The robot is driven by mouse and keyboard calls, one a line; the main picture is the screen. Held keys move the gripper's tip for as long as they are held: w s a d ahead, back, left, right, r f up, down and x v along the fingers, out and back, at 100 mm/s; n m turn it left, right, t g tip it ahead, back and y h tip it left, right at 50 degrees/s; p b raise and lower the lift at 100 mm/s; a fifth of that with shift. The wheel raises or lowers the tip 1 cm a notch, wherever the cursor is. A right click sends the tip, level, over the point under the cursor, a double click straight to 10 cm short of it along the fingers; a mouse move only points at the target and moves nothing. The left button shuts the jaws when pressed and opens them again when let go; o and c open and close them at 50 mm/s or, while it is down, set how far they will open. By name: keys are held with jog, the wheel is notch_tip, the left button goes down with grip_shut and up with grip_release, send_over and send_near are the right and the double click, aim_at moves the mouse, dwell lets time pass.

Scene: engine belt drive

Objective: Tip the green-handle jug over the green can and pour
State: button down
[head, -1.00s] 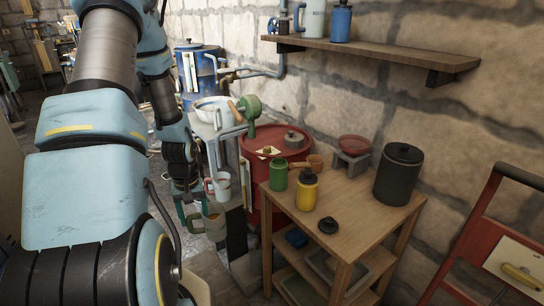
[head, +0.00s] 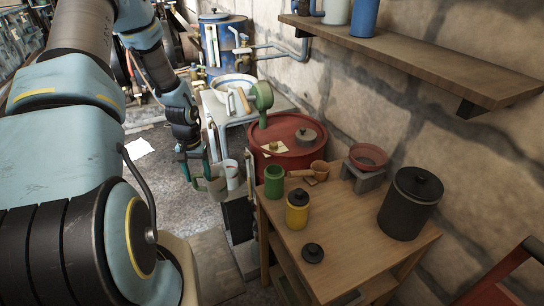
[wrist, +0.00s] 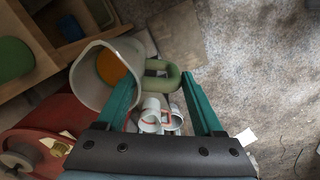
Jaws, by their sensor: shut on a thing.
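The jug, a pale grey vessel with a green handle, hangs from my gripper (head: 196,177) left of the wooden table; its grey body (head: 217,187) shows in the head view. In the wrist view my gripper (wrist: 162,80) has its teal fingers on either side of the green handle (wrist: 161,83). The jug (wrist: 84,88) shows its open mouth there, with orange contents inside. It looks near upright. A green round shape at the wrist view's upper left may be this can.
A red drum (head: 287,136) stands behind. A wall shelf (head: 430,67) hangs above.

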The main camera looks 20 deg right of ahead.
jog(key=w+d+r+m+p, duration=0.2)
jog(key=d+r+p, duration=0.1)
jog(key=d, duration=0.3)
jog(key=shift+w+d+r+p, duration=0.2)
jog(key=shift+w+r+p, duration=0.1)
jog(key=shift+w+r, duration=0.05)
jog(key=s+d+r+t+y+b, duration=0.6)
jog(key=d+r+y+b, duration=0.2)
jog(key=b, duration=0.1)
jog(key=shift+r+y, duration=0.25)
jog(key=shift+y, duration=0.15)
dwell(1.2)
jog(key=shift+s+d+r+t+y, duration=0.4)
jog(key=shift+d+r+t+y, duration=0.15)
jog(key=shift+t+y, duration=0.2)
dwell(0.6)
